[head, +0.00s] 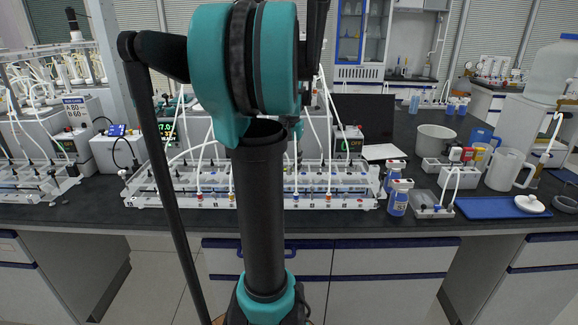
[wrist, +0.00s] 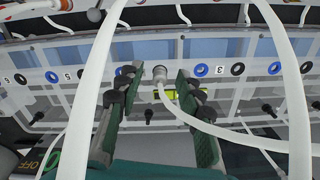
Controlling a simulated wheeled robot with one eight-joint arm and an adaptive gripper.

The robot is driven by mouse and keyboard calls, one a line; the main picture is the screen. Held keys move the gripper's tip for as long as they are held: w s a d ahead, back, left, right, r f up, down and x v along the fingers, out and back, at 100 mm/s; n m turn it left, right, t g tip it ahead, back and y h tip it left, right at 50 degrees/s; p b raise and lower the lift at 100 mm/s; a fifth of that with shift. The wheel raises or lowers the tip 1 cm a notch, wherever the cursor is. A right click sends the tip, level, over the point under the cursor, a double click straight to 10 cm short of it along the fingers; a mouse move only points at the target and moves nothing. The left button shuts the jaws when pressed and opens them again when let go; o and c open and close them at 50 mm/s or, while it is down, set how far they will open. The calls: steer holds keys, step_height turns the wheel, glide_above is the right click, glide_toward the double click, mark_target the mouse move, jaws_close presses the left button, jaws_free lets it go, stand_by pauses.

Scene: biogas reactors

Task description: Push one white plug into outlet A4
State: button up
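My gripper (wrist: 158,84) is open in the wrist view, its two dark fingers on either side of a white plug (wrist: 160,73) with a white tube curving off to the right. I see no clear contact between fingers and plug. The plug sits in front of the outlet row (wrist: 275,69), between the labels 5 and 3. I cannot tell whether it is seated in an outlet. Outlet A4's own label is not readable; the fingers and plug cover that part. In the head view the white reactor rack (head: 345,203) stands on the bench, and my arm hides the gripper.
Thick white tubes (wrist: 88,85) cross close to the camera on both sides of the gripper. Blue-labelled bottles (head: 398,198), a blue tray (head: 488,208) and a white jug (head: 507,170) stand right of the rack. The dark bench front edge (head: 400,226) is mostly clear.

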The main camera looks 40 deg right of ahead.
step_height(320, 180, up, 12)
stand_by(0.7)
steer(key=shift+s, duration=0.1)
